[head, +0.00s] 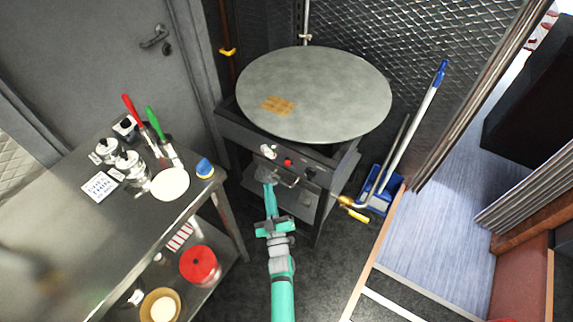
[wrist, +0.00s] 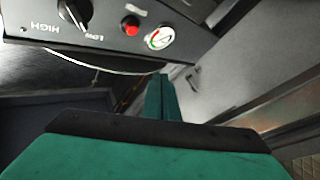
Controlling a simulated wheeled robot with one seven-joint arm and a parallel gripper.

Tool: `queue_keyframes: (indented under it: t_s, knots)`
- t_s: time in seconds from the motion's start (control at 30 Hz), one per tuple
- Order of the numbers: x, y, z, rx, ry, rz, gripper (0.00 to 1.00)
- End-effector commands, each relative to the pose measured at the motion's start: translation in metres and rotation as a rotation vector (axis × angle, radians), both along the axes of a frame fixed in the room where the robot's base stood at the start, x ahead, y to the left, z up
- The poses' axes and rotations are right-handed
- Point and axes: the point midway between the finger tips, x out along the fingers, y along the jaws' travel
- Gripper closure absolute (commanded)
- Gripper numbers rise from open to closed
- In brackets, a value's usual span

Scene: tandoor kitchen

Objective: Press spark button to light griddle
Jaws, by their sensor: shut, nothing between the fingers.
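The griddle (head: 330,85) is a large round grey plate on a dark metal stand. Its front panel carries a red spark button (head: 288,161), which also shows in the wrist view (wrist: 131,26). A white-faced gauge (wrist: 160,37) sits beside the button. A black knob (wrist: 75,12) marked HIGH and LOW is on the button's other side. My gripper (head: 268,188) is teal, shut and empty, in front of and below the panel. In the wrist view its fingertips (wrist: 160,82) are below the gauge and button, apart from the button.
A steel table (head: 75,225) at left holds shakers, red- and green-handled tools and a white disc. A red tin (head: 200,265) is on its lower shelf. A blue dustpan (head: 385,190) and a long-handled brush stand right of the griddle. A grey door (head: 90,60) is behind.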

Motion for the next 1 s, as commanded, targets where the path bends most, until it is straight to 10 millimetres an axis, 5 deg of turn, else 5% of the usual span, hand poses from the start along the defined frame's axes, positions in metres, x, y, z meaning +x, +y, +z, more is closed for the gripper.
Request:
queue_keyframes:
  t_s: [0.37,1.0]
  knots:
    - [0.006,-0.005,0.001,0.002,-0.001,-0.001,1.00]
    - [0.063,-0.047,0.000,0.001,0.001,-0.001,1.00]
